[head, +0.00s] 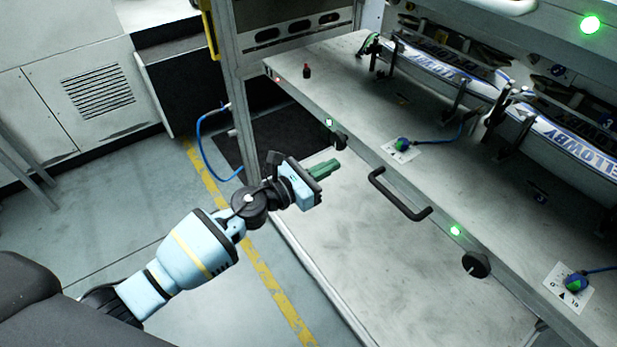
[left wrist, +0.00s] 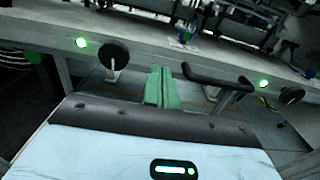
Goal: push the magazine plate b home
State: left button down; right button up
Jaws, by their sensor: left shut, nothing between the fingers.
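The metal plate (head: 345,105) with a black bar handle (head: 400,195) on its front edge carries the label magazines; I cannot read a letter b on it. Its front edge (left wrist: 150,40) also crosses the left wrist view, with the handle (left wrist: 222,80) there. My left gripper (head: 324,170) has green fingers, shut and empty, in front of the plate's edge and left of the handle in the head view. In the left wrist view the fingers (left wrist: 162,86) point toward the edge, between a black knob (left wrist: 113,55) and the handle. Contact is not visible. My right gripper is out of view.
Label stacks (head: 445,70) stand between dark posts on the plate. A small red-and-black item (head: 307,71) sits near its left end. Black knobs (head: 476,264) and green lights (head: 455,231) line the front edge. A lower pale surface (head: 370,260) lies below. Floor at left is open.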

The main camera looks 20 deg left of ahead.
pick_arm(q)
jog(key=v, duration=0.5)
